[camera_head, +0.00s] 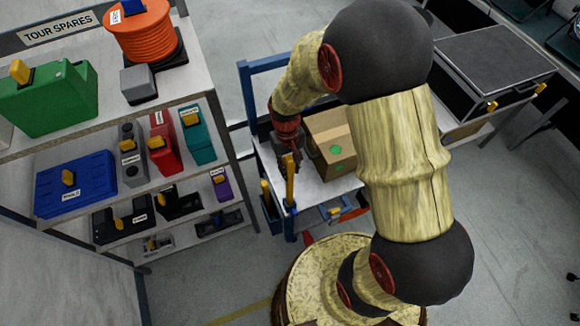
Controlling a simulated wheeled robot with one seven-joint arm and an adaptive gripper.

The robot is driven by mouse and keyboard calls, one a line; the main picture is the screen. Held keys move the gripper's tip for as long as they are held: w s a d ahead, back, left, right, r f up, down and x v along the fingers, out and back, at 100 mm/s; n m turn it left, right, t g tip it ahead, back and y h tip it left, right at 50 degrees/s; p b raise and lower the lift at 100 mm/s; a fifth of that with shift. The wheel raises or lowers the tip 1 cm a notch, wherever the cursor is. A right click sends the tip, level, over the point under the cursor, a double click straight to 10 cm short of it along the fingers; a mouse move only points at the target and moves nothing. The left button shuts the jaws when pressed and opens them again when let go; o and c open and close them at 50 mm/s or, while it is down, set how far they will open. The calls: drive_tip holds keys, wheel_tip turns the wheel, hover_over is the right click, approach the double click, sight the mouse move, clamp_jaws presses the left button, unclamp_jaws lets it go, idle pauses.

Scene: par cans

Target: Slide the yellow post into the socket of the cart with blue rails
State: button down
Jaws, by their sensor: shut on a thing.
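My gripper (289,154) is over the near left part of the cart with blue rails (247,92). It is shut on the yellow post (290,184), near the post's upper end. The post stands about upright. Its lower end is at the cart's near corner, just above a blue upright (290,226). I cannot tell whether the post is inside a socket or only in front of or above it; the socket itself is not clear from here.
A cardboard box (333,150) with green dots sits on the cart, right of my gripper. A shelf unit (190,100) with coloured cases stands at left. A black-topped case (497,65) is at upper right. My arm hides part of the cart's right side.

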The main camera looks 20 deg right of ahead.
sight(290, 158)
drive_tip(key=shift+f, duration=0.15)
drive_tip(key=c, duration=1.6)
unclamp_jaws()
drive_tip(key=shift+c, duration=0.2)
drive_tip(key=shift+o, duration=0.5)
drive_tip(key=r, duration=0.4)
drive_tip(key=w+r, duration=0.1)
drive_tip(key=r, duration=0.7)
drive_tip(key=shift+w, duration=0.25)
drive_tip(key=shift+s+f, duration=0.25)
drive_tip(key=s+r+t+b, duration=0.4)
drive_tip(key=s+r+t, duration=0.3)
drive_tip(key=s+r, duration=0.7)
drive_tip(key=shift+s+r+b, duration=0.25)
drive_tip(key=shift+r+b, duration=0.15)
drive_tip(key=shift+r, duration=0.25)
